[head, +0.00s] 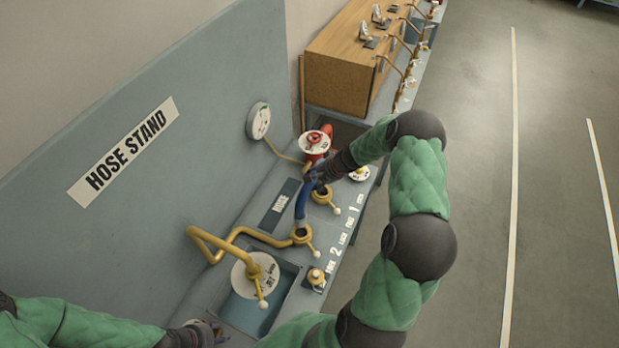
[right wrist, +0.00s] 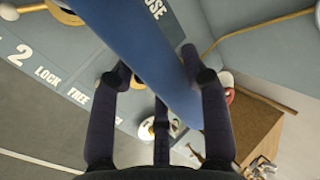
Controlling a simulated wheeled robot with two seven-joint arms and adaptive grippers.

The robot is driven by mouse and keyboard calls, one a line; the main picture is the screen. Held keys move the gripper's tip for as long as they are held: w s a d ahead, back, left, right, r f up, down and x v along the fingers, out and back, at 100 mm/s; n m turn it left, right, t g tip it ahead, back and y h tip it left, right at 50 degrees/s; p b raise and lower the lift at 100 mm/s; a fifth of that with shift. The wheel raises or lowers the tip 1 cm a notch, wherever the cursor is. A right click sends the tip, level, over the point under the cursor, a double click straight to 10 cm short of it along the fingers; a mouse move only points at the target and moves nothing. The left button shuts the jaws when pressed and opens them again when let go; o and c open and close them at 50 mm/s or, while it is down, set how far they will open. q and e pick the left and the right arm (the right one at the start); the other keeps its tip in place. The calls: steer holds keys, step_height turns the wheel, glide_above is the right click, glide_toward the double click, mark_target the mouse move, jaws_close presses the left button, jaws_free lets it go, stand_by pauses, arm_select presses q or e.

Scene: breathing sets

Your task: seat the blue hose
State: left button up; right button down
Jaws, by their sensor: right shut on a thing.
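The blue hose (head: 301,206) runs from the near brass fitting (head: 301,235) up to my right gripper (head: 317,176). Whether its lower end is inside that fitting or just above it I cannot tell. The hose (right wrist: 150,50) crosses the right wrist view between the fingers of my right gripper (right wrist: 158,75), which is shut on it. A second brass fitting (head: 322,195) with a white-tipped lever stands just below that gripper. My left gripper (head: 207,331) is low at the bottom edge, apart from the hose; its fingers are too small to read.
A grey panel marked HOSE STAND (head: 123,146) rises behind the bench. A yellow pipe (head: 205,240) and a white dial (head: 258,272) stand at the near end. A red valve (head: 316,140) is beyond my right gripper. The floor (head: 560,150) to the right is clear.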

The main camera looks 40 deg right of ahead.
arm_select(q)
steer(key=shift+s+d, duration=0.1)
arm_select(e)
steer(key=shift+r, duration=0.1)
steer(key=shift+f, duration=0.25)
arm_select(q)
steer(key=shift+f+b, duration=1.7)
steer(key=shift+b, duration=0.05)
arm_select(e)
steer(key=shift+f, duration=2.7)
arm_select(q)
steer(key=shift+f+b, duration=1.05)
steer(key=shift+f, duration=0.05)
